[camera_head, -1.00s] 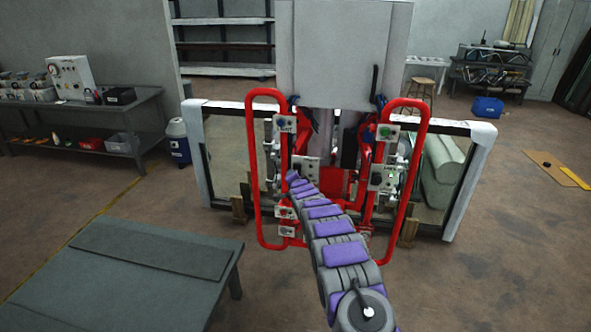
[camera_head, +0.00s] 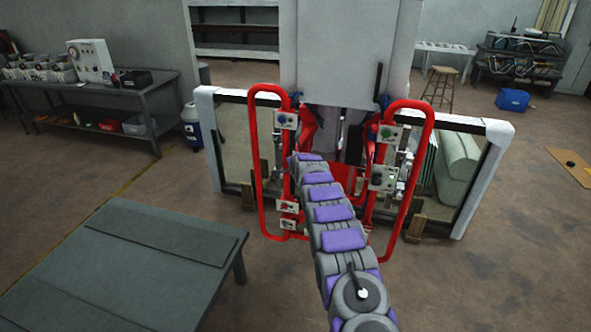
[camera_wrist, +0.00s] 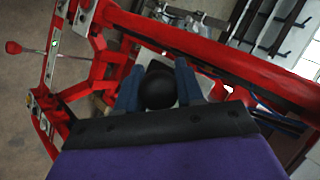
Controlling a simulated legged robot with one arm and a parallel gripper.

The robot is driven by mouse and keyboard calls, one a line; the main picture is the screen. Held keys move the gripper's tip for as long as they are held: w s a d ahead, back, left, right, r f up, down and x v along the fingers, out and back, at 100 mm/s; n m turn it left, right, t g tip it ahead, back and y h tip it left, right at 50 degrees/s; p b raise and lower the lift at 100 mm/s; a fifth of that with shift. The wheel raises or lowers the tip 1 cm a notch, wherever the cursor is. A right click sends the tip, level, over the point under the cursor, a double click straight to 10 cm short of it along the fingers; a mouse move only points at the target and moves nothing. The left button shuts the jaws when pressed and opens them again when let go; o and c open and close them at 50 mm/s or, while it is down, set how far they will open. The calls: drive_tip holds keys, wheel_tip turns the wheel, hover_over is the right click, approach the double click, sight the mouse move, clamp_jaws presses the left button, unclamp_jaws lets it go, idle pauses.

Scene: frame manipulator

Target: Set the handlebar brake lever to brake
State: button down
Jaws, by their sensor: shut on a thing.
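In the wrist view my gripper (camera_wrist: 158,70) has its two blue fingers on either side of a black rounded knob (camera_wrist: 158,90). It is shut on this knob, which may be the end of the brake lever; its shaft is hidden. A red handlebar tube (camera_wrist: 220,62) runs just beyond the fingers. In the head view the red handlebar frame of the manipulator has a left loop (camera_head: 252,160) and a right loop (camera_head: 425,150). My arm reaches to the inner side of the left loop; its end hides my fingers and whatever they hold.
Small control boxes (camera_head: 385,178) sit on the handlebars. A grey panel (camera_head: 350,50) stands above, and a white-edged glass frame (camera_head: 490,180) behind. A low grey table (camera_head: 130,270) is at the front left.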

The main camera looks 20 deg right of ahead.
drive_tip(key=shift+d+r, duration=0.15)
drive_tip(key=shift+d, duration=0.1)
drive_tip(key=shift+w, duration=0.1)
drive_tip(key=shift+a+g+p, duration=0.1)
drive_tip(key=shift+g+p, duration=0.2)
drive_tip(key=shift+r+y, duration=0.2)
drive_tip(key=shift+y, duration=0.1)
idle(0.3)
drive_tip(key=c, duration=1.1)
unclamp_jaws()
drive_tip(key=shift+w, duration=0.1)
drive_tip(key=o, duration=0.3)
drive_tip(key=shift+w+f, duration=0.15)
drive_tip(key=shift+f, duration=0.05)
drive_tip(key=shift+o, duration=0.2)
drive_tip(key=shift+r, duration=0.1)
drive_tip(key=shift+r, duration=0.1)
